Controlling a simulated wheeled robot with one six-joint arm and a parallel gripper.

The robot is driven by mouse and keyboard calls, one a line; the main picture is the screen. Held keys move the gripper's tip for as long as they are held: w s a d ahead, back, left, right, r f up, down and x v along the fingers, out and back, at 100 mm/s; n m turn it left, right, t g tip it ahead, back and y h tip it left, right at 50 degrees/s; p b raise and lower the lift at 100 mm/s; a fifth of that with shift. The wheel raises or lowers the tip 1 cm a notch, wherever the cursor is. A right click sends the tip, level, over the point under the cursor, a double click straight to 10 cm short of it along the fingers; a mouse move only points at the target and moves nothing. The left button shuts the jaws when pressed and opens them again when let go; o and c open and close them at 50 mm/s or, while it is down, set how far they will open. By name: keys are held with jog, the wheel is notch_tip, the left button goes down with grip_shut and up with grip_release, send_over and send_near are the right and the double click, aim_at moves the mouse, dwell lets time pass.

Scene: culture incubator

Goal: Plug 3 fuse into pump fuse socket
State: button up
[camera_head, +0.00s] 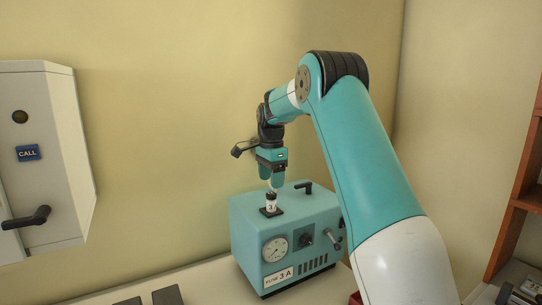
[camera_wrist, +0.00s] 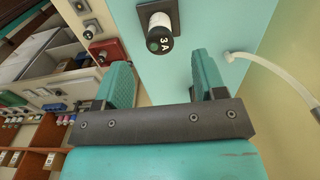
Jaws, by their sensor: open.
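The fuse (camera_head: 270,202), white with a black cap and a "3" on it, stands upright in the black square socket (camera_head: 279,212) on top of the teal pump (camera_head: 250,229). The pump's front label reads "FUSE 3 A". In the wrist view the fuse (camera_wrist: 157,34), marked "3 A", sits in the dark socket plate (camera_wrist: 173,8). My gripper (camera_head: 271,184) is just above the fuse, pointing down. In the wrist view my gripper (camera_wrist: 160,62) is open and empty, with the fuse beyond the fingertips and apart from them. How deep the fuse sits is hard to tell.
The pump has a black handle (camera_head: 304,187) on top and a gauge (camera_head: 275,248) in front. A pale hose (camera_wrist: 275,70) curves near the gripper in the wrist view. A white cabinet (camera_head: 42,150) is at left, a brown shelf (camera_head: 520,190) at right.

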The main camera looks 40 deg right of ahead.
notch_tip(320, 180, up, 9)
jog(key=shift+r+b, duration=0.2)
jog(key=shift+b, duration=0.2)
dwell(0.4)
jog(key=s+a+f+n+t+y+b, duration=0.15)
jog(key=s+a+n, duration=0.25)
jog(key=a+n, duration=0.5)
jog(key=s+a+f+n+g+h+b, duration=0.1)
jog(key=s+a+f+n, duration=0.3)
jog(key=a, duration=1)
jog(key=s+a+f+n+y, duration=0.2)
jog(key=s+a+f+n, duration=0.2)
jog(key=s+a+n, duration=0.3)
jog(key=s+a+f+n+y+b, duration=0.1)
jog(key=s+a+f+n, duration=0.2)
jog(key=s+a+n, duration=0.5)
jog(key=s, duration=0.7)
jog(key=shift+s+a+f+y, duration=0.2)
jog(key=shift+a+f+y, duration=0.05)
jog(key=shift+f+y, duration=0.15)
